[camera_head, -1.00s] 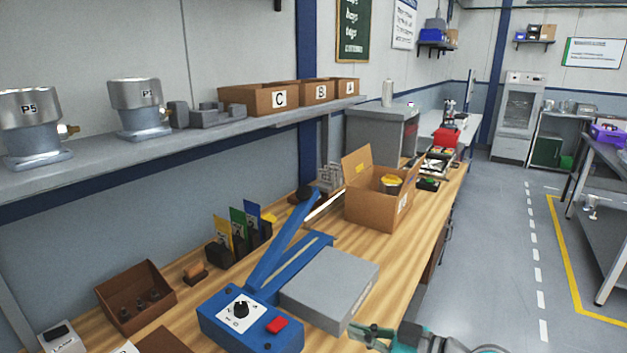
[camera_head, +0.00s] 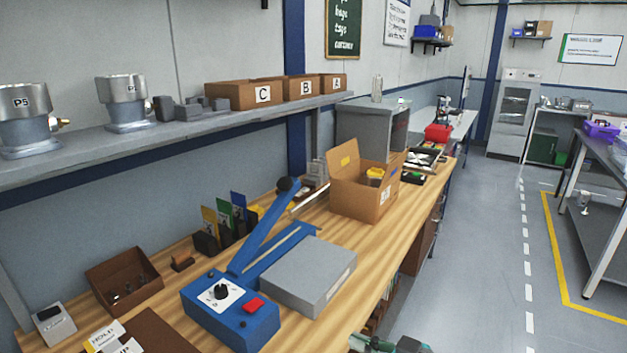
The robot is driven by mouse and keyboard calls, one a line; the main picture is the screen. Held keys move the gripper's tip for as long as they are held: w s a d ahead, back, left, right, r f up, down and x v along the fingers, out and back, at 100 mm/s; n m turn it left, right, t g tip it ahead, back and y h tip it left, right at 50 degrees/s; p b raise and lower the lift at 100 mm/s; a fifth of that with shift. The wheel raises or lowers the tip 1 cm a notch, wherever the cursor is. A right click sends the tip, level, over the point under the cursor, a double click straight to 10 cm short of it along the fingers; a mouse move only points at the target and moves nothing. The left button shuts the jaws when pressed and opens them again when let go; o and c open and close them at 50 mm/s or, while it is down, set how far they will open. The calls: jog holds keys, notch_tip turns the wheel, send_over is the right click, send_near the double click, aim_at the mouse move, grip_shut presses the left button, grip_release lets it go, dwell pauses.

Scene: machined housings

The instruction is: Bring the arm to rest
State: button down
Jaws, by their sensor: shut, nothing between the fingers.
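My gripper (camera_head: 368,343) shows only in part at the bottom edge of the head view, right of centre. It is shut, with nothing seen in it. It is beside the front edge of the wooden workbench (camera_head: 385,250), on the aisle side, apart from the things on the bench. The rest of my arm is cut off by the frame's lower edge.
A blue lever device (camera_head: 238,325) and a grey box (camera_head: 305,275) stand near the bench's front edge. An open cardboard box (camera_head: 358,202) is farther back. Housings and bins line the shelf (camera_head: 200,128).

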jog(key=s+d+f+m+t+h, duration=0.25)
jog(key=s+f+m+h, duration=0.2)
jog(key=s+f, duration=0.5)
jog(key=s+d+f+m+t+h, duration=0.1)
jog(key=s+d+f+m+h, duration=0.35)
jog(key=s+f, duration=0.5)
jog(key=s+d+r+h, duration=0.1)
jog(key=s+r, duration=0.3)
jog(key=s, duration=0.7)
jog(key=s+d+r+m+t+h, duration=0.1)
jog(key=s+r, duration=0.3)
jog(key=s, duration=0.8)
jog(key=shift+s+h, duration=0.15)
jog(key=shift+h, duration=0.15)
jog(key=shift+d+t, duration=0.1)
jog(key=shift+t, duration=0.15)
